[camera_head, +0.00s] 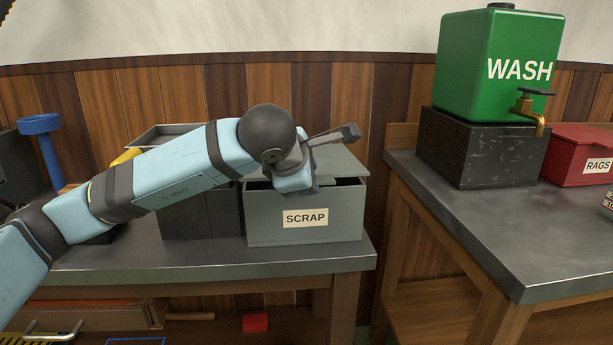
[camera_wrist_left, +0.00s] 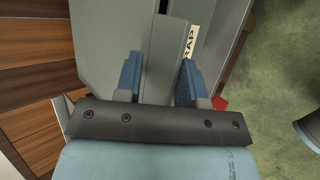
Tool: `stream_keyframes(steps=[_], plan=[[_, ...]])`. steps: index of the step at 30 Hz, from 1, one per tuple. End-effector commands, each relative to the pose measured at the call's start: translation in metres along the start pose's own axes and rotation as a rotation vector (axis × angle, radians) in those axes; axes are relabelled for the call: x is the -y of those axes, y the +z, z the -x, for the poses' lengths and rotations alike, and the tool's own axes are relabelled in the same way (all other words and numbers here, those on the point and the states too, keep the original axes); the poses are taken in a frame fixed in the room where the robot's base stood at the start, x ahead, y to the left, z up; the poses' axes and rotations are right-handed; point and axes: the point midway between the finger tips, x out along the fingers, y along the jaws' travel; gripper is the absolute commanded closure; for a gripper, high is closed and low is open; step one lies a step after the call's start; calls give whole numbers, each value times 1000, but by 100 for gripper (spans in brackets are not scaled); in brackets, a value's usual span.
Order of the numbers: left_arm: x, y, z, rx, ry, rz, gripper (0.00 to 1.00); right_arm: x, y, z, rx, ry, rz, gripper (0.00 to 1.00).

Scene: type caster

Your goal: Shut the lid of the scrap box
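The grey scrap box (camera_head: 268,222) stands on the left bench, its SCRAP label facing me. Its grey lid (camera_head: 342,162) slopes over the top, its front raised, with a dark gap below it at the right. My left gripper (camera_head: 297,182) is at the lid's front, partly hidden by its own wrist. In the left wrist view, the fingers of my left gripper (camera_wrist_left: 158,75) are apart, with a grey strip between them that seems to be the lid's front edge. I cannot tell whether they touch it. The lid (camera_wrist_left: 105,40) fills the area left of them. My right gripper is not seen.
A dark grey open bin (camera_head: 200,215) stands left of the scrap box, partly behind my arm. A blue funnel-like thing (camera_head: 40,125) is further left. The right bench (camera_head: 480,235) holds a green WASH tank (camera_head: 490,60) and a red RAGS box (camera_head: 575,155).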

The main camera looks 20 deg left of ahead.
Motion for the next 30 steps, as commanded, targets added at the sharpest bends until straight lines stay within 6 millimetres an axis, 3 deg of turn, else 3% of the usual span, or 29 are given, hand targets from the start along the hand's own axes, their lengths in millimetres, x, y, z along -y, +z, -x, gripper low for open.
stream_keyframes(steps=[8, 12, 21, 30], plan=[[-3, 2, 20, 4, 3, -2, 66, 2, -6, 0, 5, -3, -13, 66], [-4, 2, 51, 4, 4, -2, 66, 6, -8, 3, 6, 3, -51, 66], [-2, 1, 115, 2, 3, -2, 66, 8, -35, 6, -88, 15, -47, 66], [0, 0, 138, 0, 0, -1, 66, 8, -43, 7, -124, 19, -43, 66]])
